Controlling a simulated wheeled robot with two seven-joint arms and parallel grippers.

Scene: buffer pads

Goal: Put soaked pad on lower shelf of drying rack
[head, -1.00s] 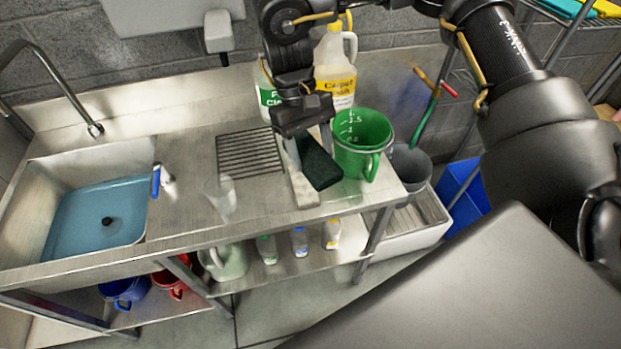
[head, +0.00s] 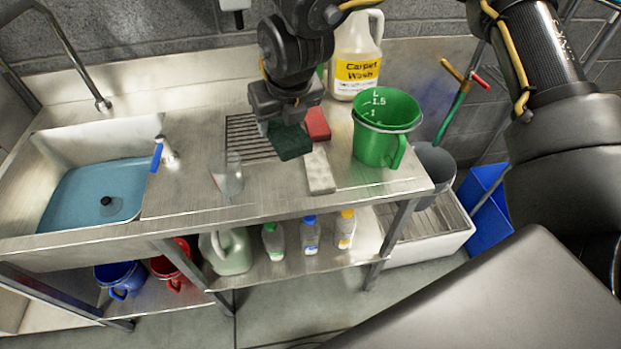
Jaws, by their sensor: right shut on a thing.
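My right gripper (head: 282,112) is shut on a dark green pad (head: 291,142) and holds it above the steel counter, by the right edge of a slotted drain grate (head: 240,133). Whether the pad is wet cannot be told. A red pad (head: 318,123) lies just right of it. A pale, whitish pad (head: 320,172) lies in front of the red one, near the counter's front edge. Thin metal bars (head: 600,62) at the upper right look like part of the drying rack; its shelves are out of view or hidden by my arm. My left gripper is not in view.
A green measuring jug (head: 386,130) and a Carpet Wash bottle (head: 357,50) stand right of the gripper. A clear cup (head: 228,178) stands left. The sink (head: 100,195) holds blue water. A grey bucket (head: 436,168) and blue bin (head: 484,192) are beyond the counter's right end.

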